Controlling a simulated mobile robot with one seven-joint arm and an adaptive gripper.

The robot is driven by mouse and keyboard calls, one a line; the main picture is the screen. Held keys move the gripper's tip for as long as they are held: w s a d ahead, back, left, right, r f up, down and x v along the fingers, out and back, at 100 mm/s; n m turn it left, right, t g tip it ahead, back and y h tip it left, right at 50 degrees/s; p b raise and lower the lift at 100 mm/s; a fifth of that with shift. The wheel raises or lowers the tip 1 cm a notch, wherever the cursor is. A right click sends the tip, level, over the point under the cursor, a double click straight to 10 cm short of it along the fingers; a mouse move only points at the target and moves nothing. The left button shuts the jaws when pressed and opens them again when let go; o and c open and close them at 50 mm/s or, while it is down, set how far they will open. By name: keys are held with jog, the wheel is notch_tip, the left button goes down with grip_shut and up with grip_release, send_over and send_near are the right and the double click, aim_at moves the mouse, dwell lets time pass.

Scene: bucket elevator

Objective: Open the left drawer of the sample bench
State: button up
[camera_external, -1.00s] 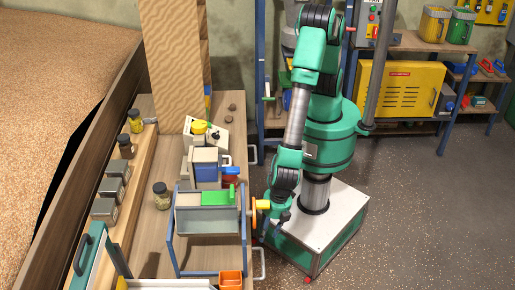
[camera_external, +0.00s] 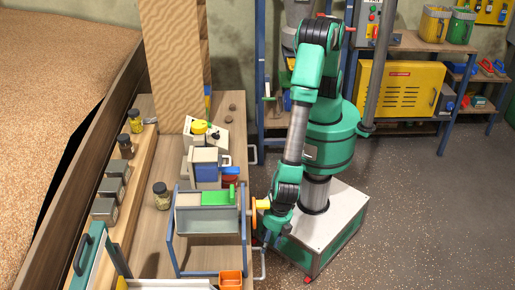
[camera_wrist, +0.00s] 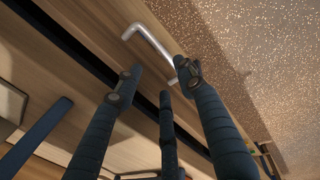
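The sample bench (camera_external: 160,245) is a wooden bench left of my base. A silver bar handle (camera_external: 263,266) sits on its side low in the external view, close under my gripper (camera_external: 268,240). A second handle (camera_external: 252,155) is farther back. In the wrist view the near handle (camera_wrist: 150,42) stands out from the wooden drawer front, just ahead of my dark fingertips (camera_wrist: 155,82). The fingers are spread, with the handle's end between them or just beyond; contact cannot be told. The drawer looks flush in the external view.
On the bench top, a blue-framed device (camera_external: 207,222) with a yellow-orange wheel stands right beside my wrist. An orange tray (camera_external: 231,280) sits near the bench edge. Jars (camera_external: 161,195) and boxes stand farther left. The floor (camera_external: 420,215) right of my base is clear.

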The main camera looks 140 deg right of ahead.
aim_at(262, 261)
jog(key=f, duration=0.3)
jog(key=w+d+f+b, duration=0.1)
jog(key=f, duration=0.3)
jog(key=f+b, duration=0.1)
jog(key=f, duration=0.3)
jog(key=shift+w+d+f, duration=0.15)
jog(key=shift+w+d, duration=0.1)
grip_shut()
